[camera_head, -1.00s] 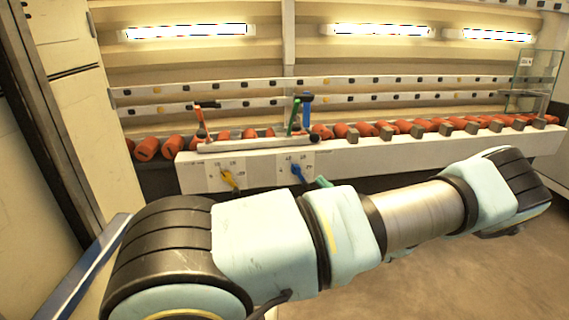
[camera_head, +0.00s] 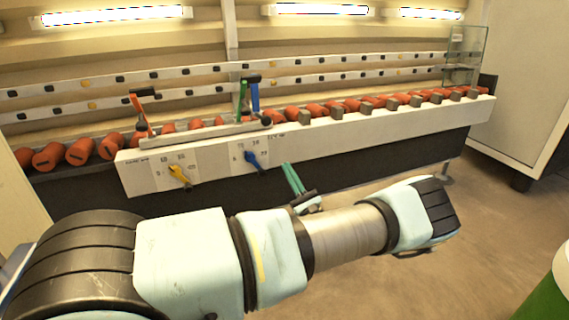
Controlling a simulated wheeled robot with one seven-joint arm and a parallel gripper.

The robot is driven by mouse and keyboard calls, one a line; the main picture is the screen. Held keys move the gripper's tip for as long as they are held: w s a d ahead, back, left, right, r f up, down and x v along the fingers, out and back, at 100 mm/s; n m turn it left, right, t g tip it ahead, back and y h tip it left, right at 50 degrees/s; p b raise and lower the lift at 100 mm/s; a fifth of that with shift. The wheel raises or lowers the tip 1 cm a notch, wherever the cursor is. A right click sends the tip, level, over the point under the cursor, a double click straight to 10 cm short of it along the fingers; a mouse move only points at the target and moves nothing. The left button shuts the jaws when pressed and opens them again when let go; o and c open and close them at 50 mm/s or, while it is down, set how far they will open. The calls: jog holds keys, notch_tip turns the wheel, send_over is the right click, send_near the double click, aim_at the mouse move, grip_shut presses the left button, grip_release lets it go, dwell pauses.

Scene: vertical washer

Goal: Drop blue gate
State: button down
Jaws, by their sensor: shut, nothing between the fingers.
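The blue gate (camera_head: 255,96) is a thin blue upright piece with a dark top, standing at the right end of a white bar on the washer's front ledge. A green upright piece (camera_head: 242,101) stands close beside it on the left. My gripper (camera_head: 287,165) shows two green fingers close together, pointing up in front of the white panel. It appears below and right of the blue gate in the picture, apart from it and empty. My arm crosses the foreground and hides the lower part of the scene.
A red upright piece (camera_head: 138,108) stands left on the bar. Below are a yellow knob (camera_head: 179,174) and a blue knob (camera_head: 252,158). Red rollers (camera_head: 350,104) line the ledge. A glass panel (camera_head: 466,55) stands at the right end.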

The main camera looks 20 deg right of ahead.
jog(key=w+a+r, duration=0.3)
jog(key=w+r, duration=0.3)
jog(key=r, duration=0.2)
jog(key=shift+w+a+r, duration=0.15)
jog(key=shift+r, duration=0.25)
jog(key=shift+h, duration=0.3)
